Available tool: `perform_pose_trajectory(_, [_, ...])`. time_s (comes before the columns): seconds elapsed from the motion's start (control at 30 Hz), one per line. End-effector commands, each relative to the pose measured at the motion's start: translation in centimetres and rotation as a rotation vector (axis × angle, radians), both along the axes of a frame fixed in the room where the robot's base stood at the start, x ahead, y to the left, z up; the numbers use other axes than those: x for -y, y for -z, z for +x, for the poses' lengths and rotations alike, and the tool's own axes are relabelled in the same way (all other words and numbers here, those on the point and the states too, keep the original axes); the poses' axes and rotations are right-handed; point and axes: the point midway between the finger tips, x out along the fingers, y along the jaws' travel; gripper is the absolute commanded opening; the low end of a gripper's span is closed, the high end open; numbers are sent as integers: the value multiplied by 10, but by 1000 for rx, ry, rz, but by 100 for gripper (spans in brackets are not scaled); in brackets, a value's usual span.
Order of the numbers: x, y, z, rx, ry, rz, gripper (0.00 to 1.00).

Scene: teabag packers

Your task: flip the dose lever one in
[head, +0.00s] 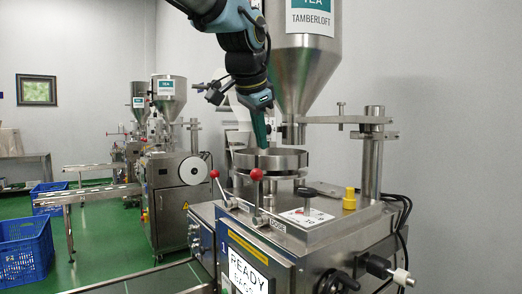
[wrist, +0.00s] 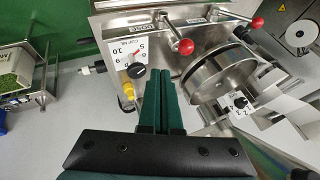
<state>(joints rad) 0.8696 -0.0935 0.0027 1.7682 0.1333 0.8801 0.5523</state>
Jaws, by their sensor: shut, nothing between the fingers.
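The dose lever (head: 257,176) is a metal rod with a red knob on the machine top, beside the DOSE label (head: 278,224). In the wrist view the dose lever (wrist: 186,47) has its knob pointing toward the round metal pan (wrist: 215,80). A second red-knobbed lever (head: 214,174) stands to its left; it also shows in the wrist view (wrist: 257,23). My gripper (head: 265,143) is shut and empty, with green fingers pointing down above the pan. In the wrist view its fingertips (wrist: 165,74) are apart from the dose knob.
A cup dial (wrist: 138,57) and a yellow knob (head: 349,199) sit near the lever. The steel hopper (head: 307,72) and a post with a bracket (head: 372,150) rise behind. Blue crates (head: 25,255) stand on the floor at left.

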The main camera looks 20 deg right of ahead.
Motion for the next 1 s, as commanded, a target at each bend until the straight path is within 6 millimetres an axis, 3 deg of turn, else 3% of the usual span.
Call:
perform_pose_trajectory(0.47, [32, 76, 40, -4, 0, 5, 0])
perform_pose_trajectory(0.7, [31, 79, 72, -3, -4, 0, 0])
perform_pose_trajectory(1.0, [32, 82, 79, 1, -1, 0, 0])
